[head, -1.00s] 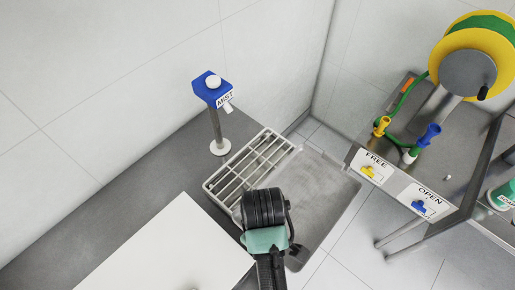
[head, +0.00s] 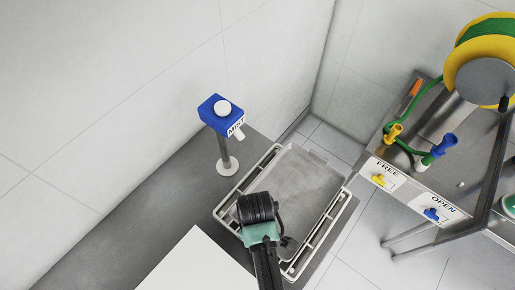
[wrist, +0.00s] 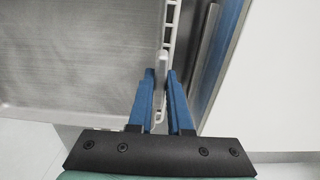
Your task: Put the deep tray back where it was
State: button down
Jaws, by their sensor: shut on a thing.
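The deep tray (head: 308,182) is a grey shallow-looking metal pan, seen from above in the head view. It overlaps the white slatted rack (head: 331,228), whose rim shows around it; whether it rests on the rack or hangs just above cannot be told. In the wrist view the tray (wrist: 75,60) fills the left side. My gripper (wrist: 162,78) has its blue fingers shut on the tray's near edge, beside the rack's white slotted rim (wrist: 169,35).
A blue MIST tap (head: 222,115) on a post stands just left of the rack. A white panel (head: 195,265) lies at the lower left on the grey counter (head: 120,225). A steel trolley with a yellow hose reel (head: 485,45) stands at right. White walls close the back.

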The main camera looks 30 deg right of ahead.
jog(key=shift+f, duration=1.7)
jog(key=shift+w, duration=0.1)
jog(key=shift+f, duration=0.2)
jog(key=c, duration=0.8)
grip_release()
jog(key=shift+c, duration=0.2)
notch_tip(320, 180, up, 12)
jog(key=shift+r+b, duration=0.2)
jog(key=shift+b, duration=0.25)
